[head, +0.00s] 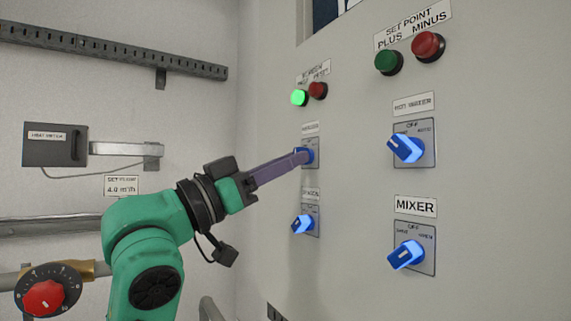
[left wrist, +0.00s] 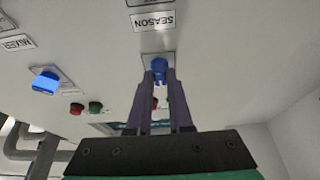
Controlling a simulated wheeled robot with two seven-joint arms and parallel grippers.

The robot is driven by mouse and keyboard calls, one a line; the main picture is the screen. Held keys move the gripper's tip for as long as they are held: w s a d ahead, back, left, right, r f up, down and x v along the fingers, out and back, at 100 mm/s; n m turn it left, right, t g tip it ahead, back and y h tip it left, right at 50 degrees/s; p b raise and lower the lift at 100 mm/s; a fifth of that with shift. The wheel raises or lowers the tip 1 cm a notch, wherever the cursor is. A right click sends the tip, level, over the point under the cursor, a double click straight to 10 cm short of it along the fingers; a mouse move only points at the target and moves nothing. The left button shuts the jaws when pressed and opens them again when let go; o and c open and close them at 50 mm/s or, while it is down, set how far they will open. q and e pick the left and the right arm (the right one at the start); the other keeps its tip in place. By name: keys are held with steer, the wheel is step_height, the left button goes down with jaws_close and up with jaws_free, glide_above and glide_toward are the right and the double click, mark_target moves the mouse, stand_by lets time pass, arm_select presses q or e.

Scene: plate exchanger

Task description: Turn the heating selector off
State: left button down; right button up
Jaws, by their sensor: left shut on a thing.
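The heating selector is the blue knob (head: 309,155) on a grey plate at the upper left of the switch group in the head view; its small label is too blurred to read surely. In the left wrist view, seen upside down, the blue knob (left wrist: 159,68) sits between the fingertips. My left gripper (head: 300,156) is shut on this knob, with its fingers reaching in from the left. The fingers hide much of the knob, so I cannot tell its exact setting. My right gripper is not in view.
The season knob (head: 302,224) is just below. To the right are the hot water knob (head: 406,149) and mixer knob (head: 406,254). A grey box (head: 55,145) and red dial (head: 45,298) are left.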

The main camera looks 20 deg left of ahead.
arm_select(q)
steer(key=shift+a+r, duration=0.1)
steer(key=shift+r, duration=0.15)
steer(key=c, duration=0.9)
jaws_free()
steer(key=shift+o, duration=0.4)
steer(key=shift+w+f, duration=0.1)
steer(key=shift+f, duration=0.05)
steer(key=b+v, duration=0.7)
steer(key=v, duration=0.7)
steer(key=shift+s+f+b, duration=0.15)
steer(key=shift+s+b, duration=0.1)
steer(key=shift+b, duration=0.15)
